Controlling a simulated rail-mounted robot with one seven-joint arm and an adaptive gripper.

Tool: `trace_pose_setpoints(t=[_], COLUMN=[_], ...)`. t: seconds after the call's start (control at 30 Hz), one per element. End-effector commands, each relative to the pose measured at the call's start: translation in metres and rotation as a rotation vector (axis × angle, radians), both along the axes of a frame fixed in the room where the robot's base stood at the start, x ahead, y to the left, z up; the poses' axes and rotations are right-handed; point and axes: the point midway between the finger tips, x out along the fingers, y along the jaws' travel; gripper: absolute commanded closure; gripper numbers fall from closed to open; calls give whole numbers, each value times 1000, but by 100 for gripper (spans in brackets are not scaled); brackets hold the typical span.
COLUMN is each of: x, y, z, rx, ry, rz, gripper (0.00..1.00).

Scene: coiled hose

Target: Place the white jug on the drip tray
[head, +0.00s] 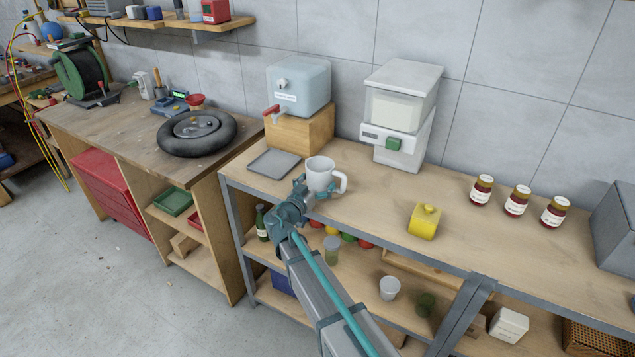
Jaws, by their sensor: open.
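The white jug (319,172) stands upright on the wooden bench top, its handle toward the right. The drip tray (274,163), a flat grey square, lies on the bench to the left of the jug, in front of the wooden block under the pale blue dispenser. It looks empty. My gripper (312,193) is open at the jug's near side, close to its lower part. One finger shows near the handle; the other is hard to make out. I cannot tell whether the fingers touch the jug. My arm comes up from the lower right.
The pale blue dispenser (299,86) with a red lever stands on a wooden block (305,128) behind the tray. Bench space between is clear.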

Motion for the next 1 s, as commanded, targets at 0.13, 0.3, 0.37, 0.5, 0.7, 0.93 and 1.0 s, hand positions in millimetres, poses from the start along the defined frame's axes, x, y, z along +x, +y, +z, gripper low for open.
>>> trace_pose_setpoints(t=[0.13, 0.3, 0.37, 0.5, 0.7, 0.93, 1.0], x=[0, -13, -27, -50, -81, -96, -97], y=[0, 4, 10, 25, 39, 47, 47], z=[5, -3, -5, -4, 0, 2, 2], rx=[-2, 1, 1, 1, 0, 0, 0], ry=[1, -1, -1, -3, 0, -1, 0], rz=[0, 2, 4, 3, 2, 0, -1], gripper=[0, 0, 0, 0, 0, 18, 30])
